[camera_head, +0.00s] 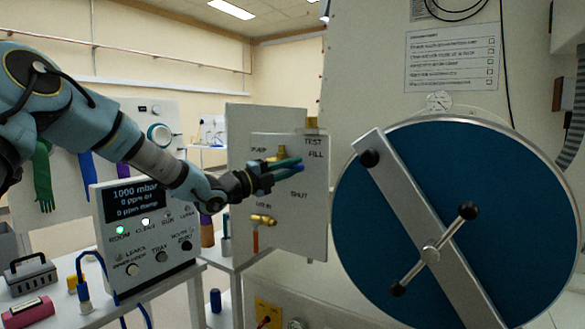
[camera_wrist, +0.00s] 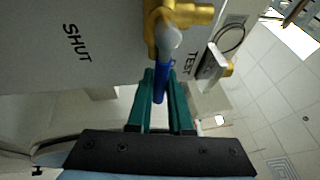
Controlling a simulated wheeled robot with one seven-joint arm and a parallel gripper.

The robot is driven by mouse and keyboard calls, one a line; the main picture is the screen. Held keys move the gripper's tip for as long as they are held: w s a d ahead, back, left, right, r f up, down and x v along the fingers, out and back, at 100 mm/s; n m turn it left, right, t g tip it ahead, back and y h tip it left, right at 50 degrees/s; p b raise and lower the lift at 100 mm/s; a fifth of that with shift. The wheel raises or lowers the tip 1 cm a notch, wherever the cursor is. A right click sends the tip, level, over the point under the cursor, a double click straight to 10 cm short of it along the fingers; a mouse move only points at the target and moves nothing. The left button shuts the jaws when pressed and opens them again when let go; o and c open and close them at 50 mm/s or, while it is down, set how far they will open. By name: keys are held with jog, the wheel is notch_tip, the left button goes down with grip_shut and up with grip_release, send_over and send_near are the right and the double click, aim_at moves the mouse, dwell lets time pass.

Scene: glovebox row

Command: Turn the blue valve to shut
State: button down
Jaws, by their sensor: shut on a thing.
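The blue valve has a brass body (camera_head: 281,152) on the upright white panel (camera_head: 310,215), with PUMP, TEST, FILL and SHUT printed around it. Its blue lever (camera_head: 299,170) shows between my gripper's teal fingers, near the FILL label and above SHUT. My gripper (camera_head: 284,169) is shut on the lever. In the wrist view the blue lever (camera_wrist: 160,88) runs from the brass body (camera_wrist: 180,14) down between the two fingers (camera_wrist: 160,96). SHUT is at upper left there and TEST at right. The fingers partly hide the lever.
A second brass valve (camera_head: 263,219) with an orange-red lever (camera_head: 255,241) sits lower on the panel. A large blue round door (camera_head: 380,235) with a grey bar (camera_head: 400,195) stands close on the right. A white display box (camera_head: 150,240) is below my arm.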

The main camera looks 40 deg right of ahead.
jog(key=shift+f+b, duration=0.15)
jog(key=shift+b, duration=0.2)
jog(key=w+a+f+m+t+y+b, duration=0.1)
jog(key=w+f+m+t+y+b, duration=0.2)
jog(key=m+b, duration=1.1)
jog(key=shift+w+a+f+m+t+y+b, duration=0.3)
jog(key=shift+w+f+y+b, duration=0.4)
jog(key=shift+w+f+y, duration=0.8)
jog(key=shift+r, duration=0.15)
jog(key=c, duration=0.8)
grip_release()
jog(key=shift+c, duration=0.2)
jog(key=b+v, duration=0.1)
jog(key=v, duration=0.9)
jog(key=shift+a+r+b, duration=0.25)
jog(key=shift+a+b, duration=0.1)
jog(key=shift+b, duration=0.05)
